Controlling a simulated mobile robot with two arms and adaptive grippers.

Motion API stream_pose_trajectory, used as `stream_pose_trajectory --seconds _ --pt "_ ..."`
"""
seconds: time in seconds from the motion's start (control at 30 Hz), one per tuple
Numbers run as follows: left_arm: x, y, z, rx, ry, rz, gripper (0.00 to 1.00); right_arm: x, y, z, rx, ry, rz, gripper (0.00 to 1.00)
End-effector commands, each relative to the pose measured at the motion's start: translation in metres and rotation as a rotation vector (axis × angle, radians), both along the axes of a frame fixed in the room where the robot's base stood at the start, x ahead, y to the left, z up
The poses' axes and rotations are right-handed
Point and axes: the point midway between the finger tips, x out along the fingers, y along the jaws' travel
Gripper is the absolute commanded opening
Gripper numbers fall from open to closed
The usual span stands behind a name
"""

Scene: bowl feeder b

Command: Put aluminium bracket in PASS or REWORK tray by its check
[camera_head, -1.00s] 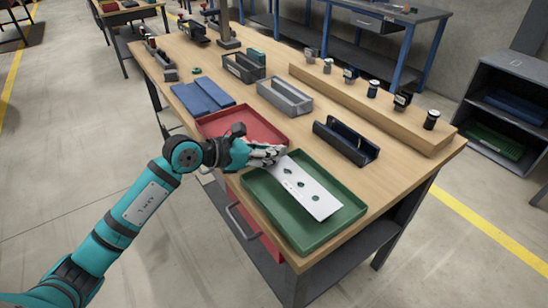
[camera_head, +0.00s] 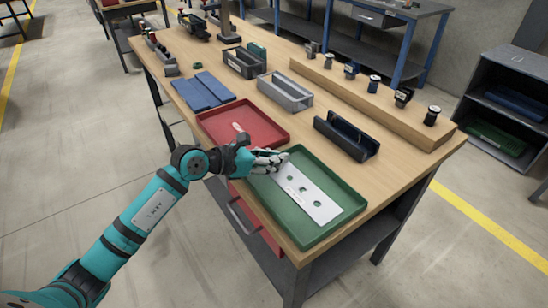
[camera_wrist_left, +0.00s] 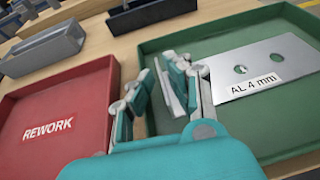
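The aluminium bracket (camera_head: 313,201), a flat pale plate with holes, lies in the green tray (camera_head: 355,208). In the left wrist view the bracket (camera_wrist_left: 262,62) carries a label reading "AL 4 mm". The red tray (camera_head: 270,136) stands beside the green one, and its REWORK label (camera_wrist_left: 48,130) shows in the wrist view. My right gripper is out of view.
A black holder (camera_head: 346,138), a grey bin (camera_head: 285,94) and a dark bin (camera_head: 243,64) stand behind the trays. Blue plates (camera_head: 203,92) lie at the left. A wooden riser (camera_head: 365,102) with several small parts runs along the back right.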

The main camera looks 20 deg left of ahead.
Motion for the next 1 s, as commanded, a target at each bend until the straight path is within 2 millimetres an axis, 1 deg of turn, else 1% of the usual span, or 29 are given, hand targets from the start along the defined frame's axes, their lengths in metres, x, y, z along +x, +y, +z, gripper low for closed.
stream_pose_trajectory --seconds 0.17,0.4,0.5,0.6,0.73,1.0 --pt "-0.015 0.015 0.006 0.006 -0.001 0.001 0.15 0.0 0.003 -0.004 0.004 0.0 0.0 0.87" --pt "-0.05 0.047 0.024 0.006 0.0 0.001 0.15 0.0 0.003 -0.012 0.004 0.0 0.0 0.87" --pt "-0.063 0.058 0.032 0.007 0.002 -0.001 0.15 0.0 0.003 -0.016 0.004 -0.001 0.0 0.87" --pt "-0.072 0.067 0.037 0.003 0.003 0.002 0.15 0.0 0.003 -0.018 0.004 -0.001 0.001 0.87" --pt "-0.079 0.073 0.043 0.002 0.001 0.0 0.15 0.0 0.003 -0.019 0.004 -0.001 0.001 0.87" --pt "-0.081 0.074 0.046 0.0 0.0 0.0 0.15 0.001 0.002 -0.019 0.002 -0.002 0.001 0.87"
